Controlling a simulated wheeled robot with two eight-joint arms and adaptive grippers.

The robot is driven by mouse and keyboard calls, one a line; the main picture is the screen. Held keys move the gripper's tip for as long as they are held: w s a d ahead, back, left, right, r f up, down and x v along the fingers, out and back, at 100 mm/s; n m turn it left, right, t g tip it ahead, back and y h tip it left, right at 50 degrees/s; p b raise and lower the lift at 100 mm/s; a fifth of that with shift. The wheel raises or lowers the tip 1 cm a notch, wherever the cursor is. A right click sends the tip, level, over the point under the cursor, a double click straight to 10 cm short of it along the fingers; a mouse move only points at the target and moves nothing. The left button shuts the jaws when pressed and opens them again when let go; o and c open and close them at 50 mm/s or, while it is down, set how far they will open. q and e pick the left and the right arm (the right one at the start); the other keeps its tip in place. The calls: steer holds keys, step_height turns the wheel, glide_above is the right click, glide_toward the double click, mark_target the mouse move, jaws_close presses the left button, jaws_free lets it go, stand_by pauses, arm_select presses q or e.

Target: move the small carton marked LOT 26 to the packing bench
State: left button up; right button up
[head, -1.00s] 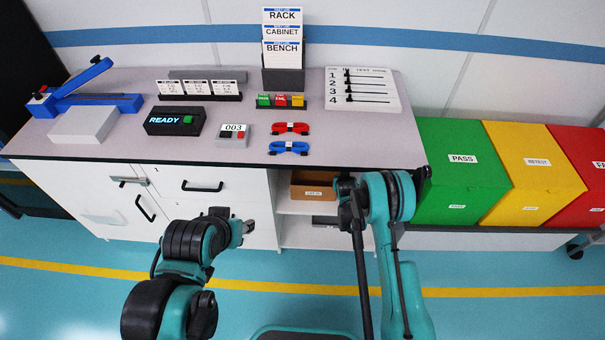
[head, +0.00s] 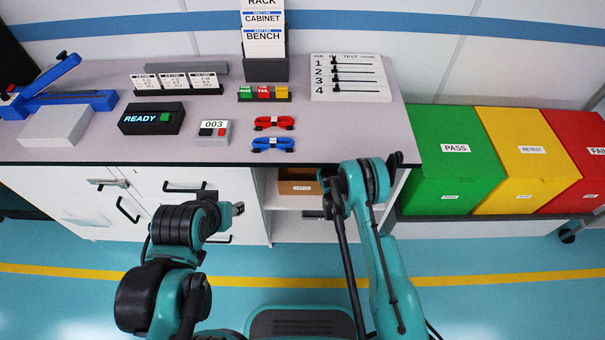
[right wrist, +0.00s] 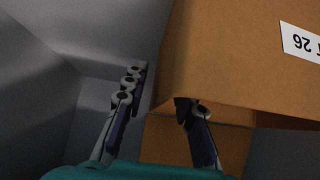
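A brown carton (head: 293,187) with a white label sits in the open shelf bay under the counter in the head view. In the right wrist view a brown carton (right wrist: 235,65) fills the upper right, its label (right wrist: 300,44) upside down and reading "26". My right gripper (right wrist: 160,112) is open there. One finger is left of the carton and the other overlaps its lower left edge; I cannot tell whether it touches. In the head view my right arm hides most of that gripper. My left gripper (head: 237,209) is in front of the white cabinet, holding nothing visible.
The counter (head: 350,135) holds a READY box (head: 150,119), red cables (head: 273,122), blue cables (head: 273,144) and a card rack (head: 265,68). Green (head: 455,165), yellow (head: 530,160) and red bins (head: 590,150) stand at right. Grey shelf walls (right wrist: 50,100) lie close left of the gripper.

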steer(key=shift+w+f, duration=0.1)
steer(key=shift+f, duration=0.05)
jaws_close()
